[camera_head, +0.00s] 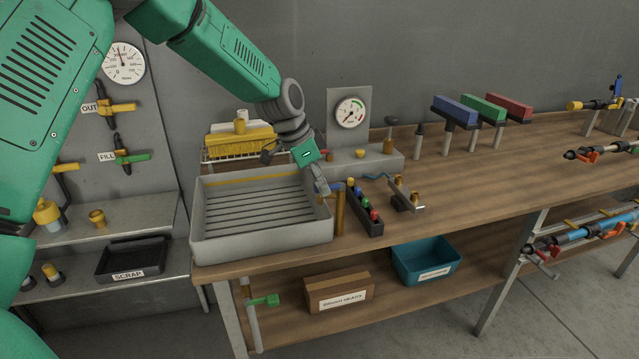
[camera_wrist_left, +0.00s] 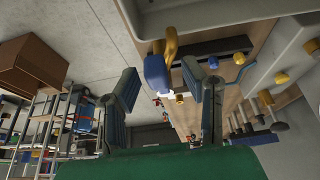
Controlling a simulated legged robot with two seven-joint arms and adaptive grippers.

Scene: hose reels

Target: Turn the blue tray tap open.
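The blue tray tap has a blue lever (camera_head: 328,187) on an upright brass pipe (camera_head: 340,212), at the right front corner of the grey ribbed tray (camera_head: 262,248). My left gripper (camera_head: 318,179) reaches down from above, close to the lever and partly covering it. In the left wrist view, the two fingers of the gripper (camera_wrist_left: 160,84) are apart. The blue lever (camera_wrist_left: 157,75) shows in the gap between them, with the curved brass pipe (camera_wrist_left: 171,45) beyond. I cannot tell whether a finger touches the lever. My right gripper is not in view.
A dark rack with coloured knobs (camera_head: 378,228) stands just right of the pipe, beside a small metal bracket (camera_head: 405,196). A pressure gauge (camera_head: 351,112) stands behind. A green-handled tap (camera_head: 263,300) sits below the bench.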

